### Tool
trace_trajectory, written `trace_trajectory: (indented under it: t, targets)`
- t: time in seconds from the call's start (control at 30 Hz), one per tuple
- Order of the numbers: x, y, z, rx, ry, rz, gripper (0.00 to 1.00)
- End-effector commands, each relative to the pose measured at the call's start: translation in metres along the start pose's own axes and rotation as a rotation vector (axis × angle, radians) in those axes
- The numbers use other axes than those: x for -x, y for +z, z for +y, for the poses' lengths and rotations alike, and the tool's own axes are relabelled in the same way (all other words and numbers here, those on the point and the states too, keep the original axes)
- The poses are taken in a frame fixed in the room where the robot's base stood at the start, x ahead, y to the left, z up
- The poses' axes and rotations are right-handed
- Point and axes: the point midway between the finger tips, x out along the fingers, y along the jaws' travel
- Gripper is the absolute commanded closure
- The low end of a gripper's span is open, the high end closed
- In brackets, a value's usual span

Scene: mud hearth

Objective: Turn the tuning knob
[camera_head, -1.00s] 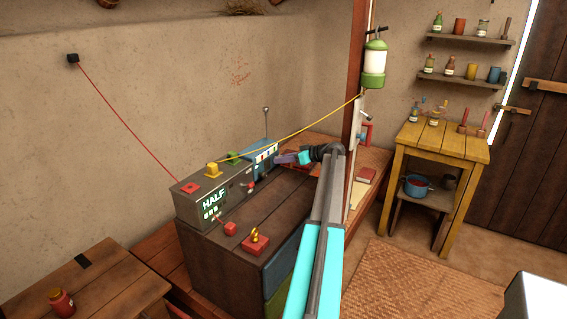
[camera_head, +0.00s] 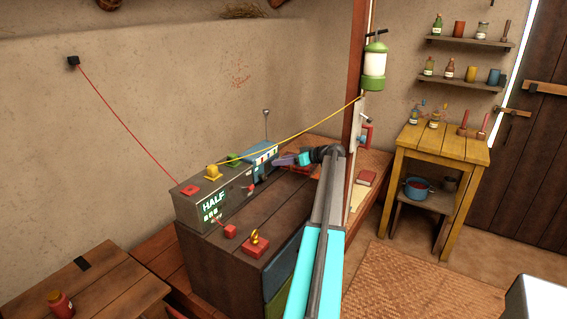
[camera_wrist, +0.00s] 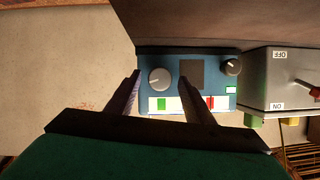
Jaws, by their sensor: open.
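The blue radio (camera_head: 266,150) stands at the far right end of the row of boxes on the dark chest. The wrist view shows its face upside down, with a large pale grey knob (camera_wrist: 160,78), a smaller dark knob (camera_wrist: 232,66), a dark square panel and a white strip with green and red marks. No label tells which knob is for tuning. My gripper (camera_head: 284,160) is in front of the radio. In the wrist view my gripper (camera_wrist: 159,84) is open, with one finger on each side of the pale knob. Contact cannot be told.
A grey box (camera_wrist: 280,80) with a red-tipped ON/OFF switch adjoins the radio. A grey HALF box (camera_head: 200,206) stands further left. A yellow cord (camera_head: 310,130) runs up to a green lantern (camera_head: 374,68). A red padlock-like block (camera_head: 255,244) sits on the chest (camera_head: 270,215).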

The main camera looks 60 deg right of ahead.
Motion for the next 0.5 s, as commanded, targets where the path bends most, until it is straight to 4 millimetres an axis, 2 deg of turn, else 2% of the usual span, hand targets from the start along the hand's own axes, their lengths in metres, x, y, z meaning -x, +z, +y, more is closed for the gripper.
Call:
trace_trajectory:
  t: [0.17,0.37,0.5]
  targets:
    - [0.004,-0.009,-0.001,0.001,0.0,0.0,0.52]
    - [0.012,-0.03,-0.004,0.001,0.0,0.001,0.52]
    - [0.021,-0.024,-0.019,-0.001,0.001,0.001,0.52]
